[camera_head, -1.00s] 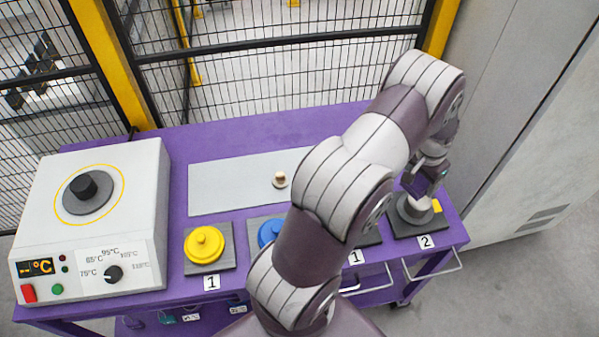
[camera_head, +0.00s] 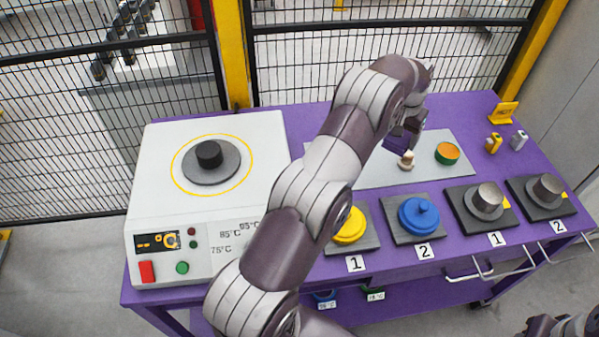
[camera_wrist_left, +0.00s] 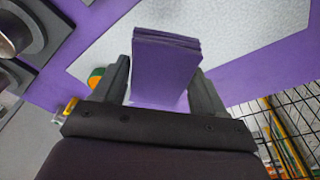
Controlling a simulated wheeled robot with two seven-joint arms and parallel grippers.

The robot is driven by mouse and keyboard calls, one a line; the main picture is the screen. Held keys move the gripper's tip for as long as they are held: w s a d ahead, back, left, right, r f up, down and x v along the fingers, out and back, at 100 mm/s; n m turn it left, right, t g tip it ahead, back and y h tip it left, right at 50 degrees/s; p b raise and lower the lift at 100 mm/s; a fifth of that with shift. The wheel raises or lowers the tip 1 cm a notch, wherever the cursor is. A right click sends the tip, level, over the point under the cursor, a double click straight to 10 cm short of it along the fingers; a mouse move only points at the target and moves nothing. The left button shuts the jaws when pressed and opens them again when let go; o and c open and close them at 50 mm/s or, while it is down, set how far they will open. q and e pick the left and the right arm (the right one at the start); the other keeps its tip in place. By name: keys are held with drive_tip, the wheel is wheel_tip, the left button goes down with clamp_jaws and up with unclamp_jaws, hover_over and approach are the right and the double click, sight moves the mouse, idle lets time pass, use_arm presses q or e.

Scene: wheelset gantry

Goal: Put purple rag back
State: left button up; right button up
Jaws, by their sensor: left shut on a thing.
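The purple rag (camera_wrist_left: 165,68) is a folded, layered block between the two dark fingers of my left gripper (camera_wrist_left: 166,85) in the left wrist view. The gripper is shut on it. In the head view my left gripper (camera_head: 408,135) is over the back part of the purple table (camera_head: 300,125), near the light grey plate (camera_head: 375,172). The rag shows there as a small dark purple patch (camera_head: 396,144), partly hidden by the gripper. Whether it touches the plate is unclear. Only part of my right arm shows at the bottom right corner; its gripper is out of view.
A small knob (camera_head: 406,160) and a green-orange round piece (camera_head: 447,153) are on the plate. A white heater box (camera_head: 150,215) stands left. Yellow (camera_head: 350,226) and blue (camera_head: 418,215) lids and two metal cylinders (camera_head: 487,199) line the front. A mesh fence (camera_head: 300,75) stands behind.

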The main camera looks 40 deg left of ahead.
use_arm(q)
drive_tip(key=shift+s+a+f+b, duration=0.3)
drive_tip(key=shift+a+f+b, duration=0.15)
drive_tip(key=shift+f+b, duration=0.05)
drive_tip(key=shift+s+a+f+b, duration=0.25)
drive_tip(key=shift+a+f+b, duration=0.2)
drive_tip(key=shift+f, duration=0.05)
drive_tip(key=s+a+f, duration=0.1)
drive_tip(key=a, duration=0.1)
drive_tip(key=s+a+f+p, duration=0.1)
drive_tip(key=s+a+f, duration=0.1)
drive_tip(key=a, duration=0.1)
drive_tip(key=s+a+f+p, duration=0.1)
drive_tip(key=s+a+f, duration=0.1)
drive_tip(key=a, duration=0.1)
drive_tip(key=shift+a, duration=0.1)
wheel_tip(320, 180, down, 4)
drive_tip(key=shift+r+p, duration=0.1)
drive_tip(key=shift+p, duration=0.3)
drive_tip(key=shift+f, duration=0.25)
drive_tip(key=shift+f, duration=0.1)
drive_tip(key=o, duration=1)
